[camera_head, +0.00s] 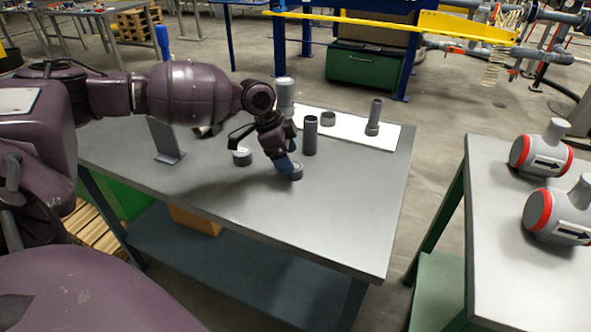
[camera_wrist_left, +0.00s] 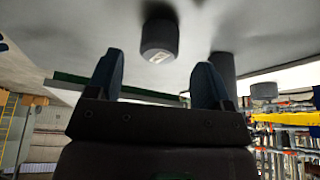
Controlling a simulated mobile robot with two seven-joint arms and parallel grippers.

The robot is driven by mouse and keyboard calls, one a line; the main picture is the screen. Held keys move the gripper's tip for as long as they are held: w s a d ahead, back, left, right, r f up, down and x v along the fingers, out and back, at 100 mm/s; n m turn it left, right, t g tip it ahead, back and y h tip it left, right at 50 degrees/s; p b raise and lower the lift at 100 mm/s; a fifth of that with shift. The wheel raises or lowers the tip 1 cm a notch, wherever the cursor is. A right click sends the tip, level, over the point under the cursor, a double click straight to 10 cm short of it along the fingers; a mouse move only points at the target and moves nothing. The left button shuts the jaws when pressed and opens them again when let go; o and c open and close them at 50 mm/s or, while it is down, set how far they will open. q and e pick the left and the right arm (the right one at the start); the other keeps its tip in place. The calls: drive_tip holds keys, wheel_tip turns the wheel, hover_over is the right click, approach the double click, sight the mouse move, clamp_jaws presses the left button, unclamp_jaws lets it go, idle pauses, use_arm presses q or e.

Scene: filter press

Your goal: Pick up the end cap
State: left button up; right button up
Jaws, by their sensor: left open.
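My left gripper (camera_head: 288,166) points down at the middle of the grey table, its blue fingers apart. A short dark grey round cap (camera_head: 296,173), which looks like the end cap, stands on the table at the fingertips. In the left wrist view, which is upside down, a short cap with a pale label (camera_wrist_left: 160,38) shows in the gap between the open fingers (camera_wrist_left: 158,78), beyond their tips and not gripped. Another short cap with a pale top (camera_head: 242,157) stands left of the gripper. My right gripper is not in view.
A dark tube (camera_head: 310,136) stands close behind the gripper. A grey cylinder (camera_head: 285,92), a ring (camera_head: 327,119) and a tall flanged part (camera_head: 373,118) stand further back around a white mat (camera_head: 385,138). A bent stand (camera_head: 165,143) is at left. The front right tabletop is clear.

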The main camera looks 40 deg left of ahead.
use_arm(q)
drive_tip(key=x, duration=0.3)
drive_tip(key=shift+b, duration=0.3)
drive_tip(key=shift+w+d+f, duration=0.1)
drive_tip(key=shift+d+f, duration=0.05)
drive_tip(key=shift+f, duration=0.15)
drive_tip(key=shift+r, duration=0.1)
drive_tip(key=shift+c, duration=0.3)
drive_tip(key=c, duration=0.9)
